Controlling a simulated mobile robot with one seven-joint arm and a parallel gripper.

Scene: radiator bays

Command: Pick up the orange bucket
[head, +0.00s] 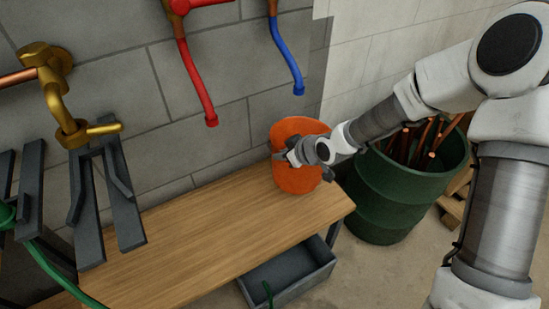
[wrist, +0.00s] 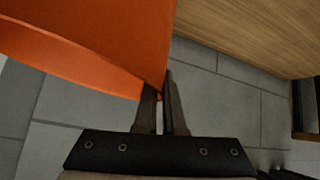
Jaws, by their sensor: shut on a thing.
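The orange bucket (head: 299,179) is at the right end of the wooden bench, near the block wall. My gripper (head: 284,157) is at its upper part and shut on it. In the wrist view the orange bucket (wrist: 110,40) fills the upper left, and the fingers of my gripper (wrist: 164,95) are close together at its edge. The bucket looks roughly upright in the head view. I cannot tell whether its base touches the bench top.
The wooden bench (head: 190,235) is bare left of the bucket. Red (head: 194,80) and blue (head: 287,60) pipes hang above. A green barrel (head: 400,190) holding copper pipes stands at right. A dark drawer (head: 290,275) is open below. Grey brackets (head: 115,200) stand left.

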